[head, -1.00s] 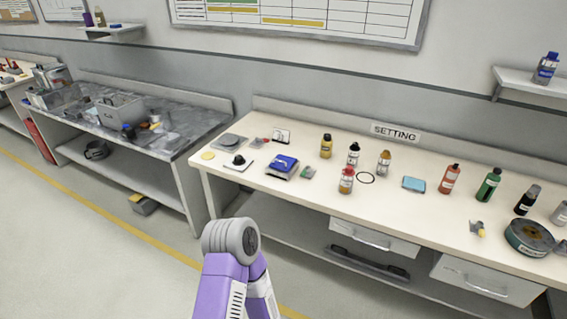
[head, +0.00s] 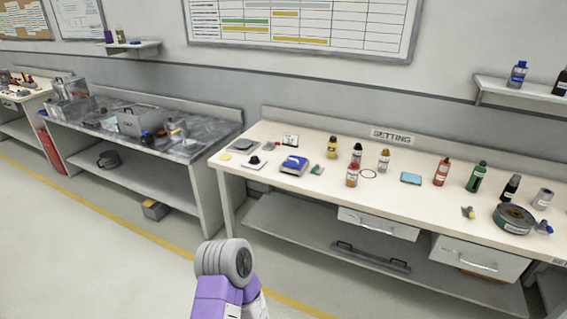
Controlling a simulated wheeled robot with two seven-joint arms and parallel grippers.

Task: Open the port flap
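I cannot make out a port flap in the head view. Part of one of my arms, purple with a grey joint, shows at the bottom middle; its gripper is out of frame. Neither of my grippers is in view. The nearest bench is the pale one marked by a SETTING sign (head: 392,135), beyond my arm and to the right.
Several bottles, including a green one (head: 477,177), stand on the pale bench (head: 330,198), which has drawers (head: 470,257) below. A grey bench (head: 205,148) with a grey toolbox (head: 138,122) stands left. A floor box (head: 155,210) sits near it. Floor left of my arm is clear.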

